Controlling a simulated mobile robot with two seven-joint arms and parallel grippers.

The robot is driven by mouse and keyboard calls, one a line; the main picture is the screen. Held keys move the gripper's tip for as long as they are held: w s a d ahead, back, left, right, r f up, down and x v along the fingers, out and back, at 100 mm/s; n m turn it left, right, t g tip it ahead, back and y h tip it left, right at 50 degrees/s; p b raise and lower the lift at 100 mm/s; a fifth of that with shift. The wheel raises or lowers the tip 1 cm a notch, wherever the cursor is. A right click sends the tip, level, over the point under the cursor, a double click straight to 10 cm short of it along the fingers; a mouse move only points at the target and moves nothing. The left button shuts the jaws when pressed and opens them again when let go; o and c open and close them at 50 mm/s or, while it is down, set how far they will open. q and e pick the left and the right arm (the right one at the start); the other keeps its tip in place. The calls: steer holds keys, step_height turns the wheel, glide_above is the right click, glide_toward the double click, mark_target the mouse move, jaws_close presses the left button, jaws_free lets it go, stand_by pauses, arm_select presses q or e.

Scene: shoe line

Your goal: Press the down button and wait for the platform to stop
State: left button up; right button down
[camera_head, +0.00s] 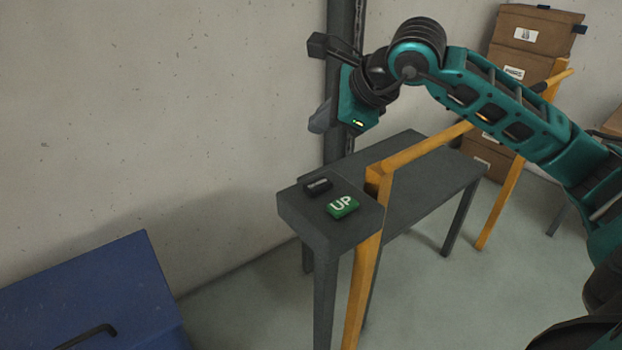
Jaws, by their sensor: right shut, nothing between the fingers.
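A control stand (330,222) with a dark grey top stands in the middle of the view. On its top are a green button marked UP (342,206) and a smaller-looking black button (319,186) beyond it to the left, whose lettering is too small to read. My right gripper (321,117) is shut and empty. It is above the black button in the picture, apart from both buttons. The platform cannot be made out for certain. My left gripper is not in view.
A dark post (337,147) stands against the wall behind my right gripper. A yellow rail (425,147) runs beside a grey bench (425,180). Brown cartons (530,32) are stacked at the back right. A blue box (100,290) is at lower left.

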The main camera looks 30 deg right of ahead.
steer(key=b, duration=0.5)
glide_above(321, 186)
step_height(321, 186, down, 8)
steer(key=shift+r, duration=0.2)
steer(key=shift+f+b, duration=0.6)
steer(key=shift+b, duration=0.25)
arm_select(q)
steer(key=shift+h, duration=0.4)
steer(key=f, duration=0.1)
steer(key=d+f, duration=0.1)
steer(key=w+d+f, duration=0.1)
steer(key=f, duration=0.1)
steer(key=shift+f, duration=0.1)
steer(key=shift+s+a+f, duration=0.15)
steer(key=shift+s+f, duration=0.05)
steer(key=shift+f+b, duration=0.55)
steer(key=shift+b, duration=0.05)
arm_select(e)
steer(key=shift+f, duration=0.45)
